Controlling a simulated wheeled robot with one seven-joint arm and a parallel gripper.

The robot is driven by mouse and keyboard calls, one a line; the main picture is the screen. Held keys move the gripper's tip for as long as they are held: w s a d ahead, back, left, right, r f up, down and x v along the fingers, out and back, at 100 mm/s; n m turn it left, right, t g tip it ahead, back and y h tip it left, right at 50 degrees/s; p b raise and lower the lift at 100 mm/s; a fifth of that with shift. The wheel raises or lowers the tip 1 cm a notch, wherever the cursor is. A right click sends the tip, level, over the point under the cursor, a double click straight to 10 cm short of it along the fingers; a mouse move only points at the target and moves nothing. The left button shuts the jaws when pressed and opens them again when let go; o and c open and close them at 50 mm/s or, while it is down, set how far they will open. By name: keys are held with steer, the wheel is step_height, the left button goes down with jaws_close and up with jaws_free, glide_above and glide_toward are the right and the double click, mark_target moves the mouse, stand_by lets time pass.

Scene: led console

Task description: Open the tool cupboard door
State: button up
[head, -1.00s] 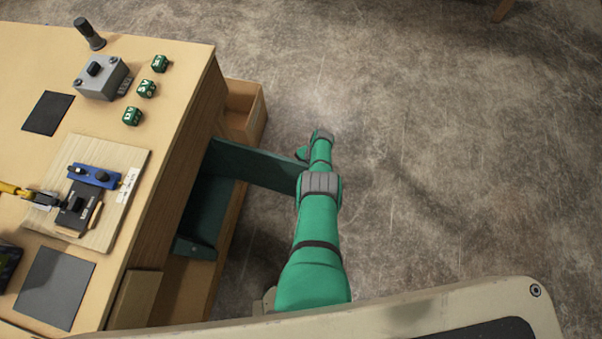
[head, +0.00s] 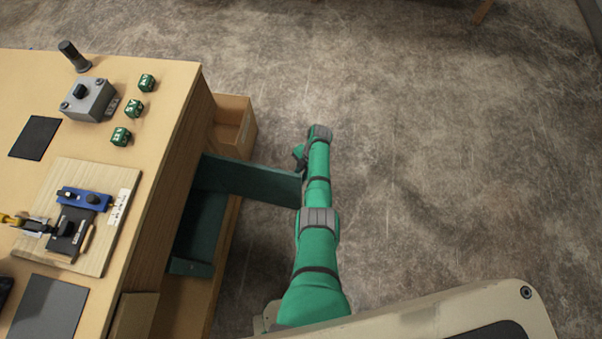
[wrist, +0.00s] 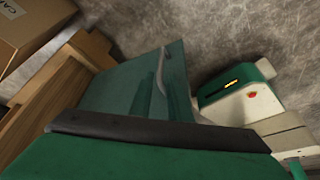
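The tool cupboard door (head: 245,179) is a dark green panel that stands swung out from the side of the wooden bench. The green cupboard interior (head: 199,229) shows behind it. In the wrist view the door (wrist: 120,87) fills the middle, with a thin grey handle (wrist: 160,70) near its right edge. My gripper (head: 299,156) shows only as a small dark part beside the end of my green arm, just beyond the door's outer edge. Its fingers are not clear in either view, so I cannot tell whether it is open or touches the door.
The wooden bench (head: 150,185) stands at left, with a grey control box (head: 88,99), several green cubes and a board with a blue device (head: 83,199) on top. An open cardboard box (head: 233,123) sits on the floor beyond the door. The floor at right is clear.

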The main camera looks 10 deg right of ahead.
steer(key=shift+v, duration=1.75)
steer(key=shift+s, duration=0.1)
steer(key=shift+s+f, duration=0.1)
